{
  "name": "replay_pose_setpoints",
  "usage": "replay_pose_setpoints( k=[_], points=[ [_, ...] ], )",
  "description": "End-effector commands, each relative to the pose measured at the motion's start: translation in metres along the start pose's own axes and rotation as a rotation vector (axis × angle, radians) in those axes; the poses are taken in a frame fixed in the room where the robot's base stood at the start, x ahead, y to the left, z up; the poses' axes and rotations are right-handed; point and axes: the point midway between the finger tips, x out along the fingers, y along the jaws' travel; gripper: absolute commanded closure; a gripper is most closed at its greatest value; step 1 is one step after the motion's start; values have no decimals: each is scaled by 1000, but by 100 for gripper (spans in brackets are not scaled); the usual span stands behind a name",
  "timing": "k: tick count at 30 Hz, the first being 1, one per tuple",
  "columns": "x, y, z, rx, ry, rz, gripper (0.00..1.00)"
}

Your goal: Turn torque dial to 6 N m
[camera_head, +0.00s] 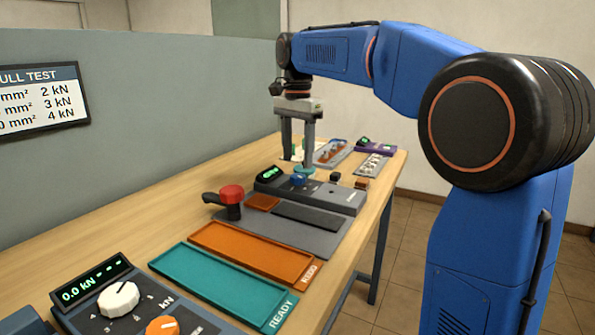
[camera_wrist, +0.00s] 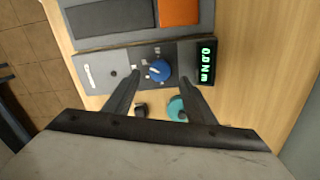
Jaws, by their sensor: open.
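The torque dial is a round blue knob with a pale pointer mark (camera_wrist: 160,70), on a dark panel with small pale scale marks too small to read. In the head view the dial (camera_head: 299,181) sits on the grey torque unit (camera_head: 335,197). The unit's green display (camera_wrist: 207,60) reads 0.0 N m. My gripper (camera_head: 298,164) is open and points down over the dial. In the wrist view my gripper's fingers (camera_wrist: 161,76) appear on either side of the dial, with gaps. I cannot tell whether the tips are down at knob height.
A teal round object (camera_wrist: 177,108) and small black part (camera_wrist: 141,110) lie near the unit. A red-knobbed lever (camera_head: 231,195) stands in front. Orange REDO (camera_head: 305,283) and teal READY (camera_head: 270,321) trays lie nearer. A kN tester (camera_head: 92,318) is front left. The grey partition (camera_head: 150,130) borders the left.

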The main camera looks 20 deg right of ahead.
Motion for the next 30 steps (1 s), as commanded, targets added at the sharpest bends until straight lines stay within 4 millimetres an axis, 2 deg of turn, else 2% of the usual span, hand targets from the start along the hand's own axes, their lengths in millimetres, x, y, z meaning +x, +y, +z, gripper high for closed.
replay_pose_setpoints(
  k=[3, 9, 15, 22, 23, 27, 28, 30],
  points=[
    [19, 1, 0, 0, -1, 2, 50],
    [42, 0, 0, 0, 0, 0, 50],
    [50, 0, 0, 0, 0, -1, 50],
    [50, 0, 0, 0, 0, -1, 50],
    [50, 0, 0, 0, 0, -1, 54],
    [50, 0, 0, 0, 0, -1, 88],
    [50, 0, 0, 0, 0, 0, 91],
    [50, 0, 0, 0, 0, 0, 91]
  ],
)
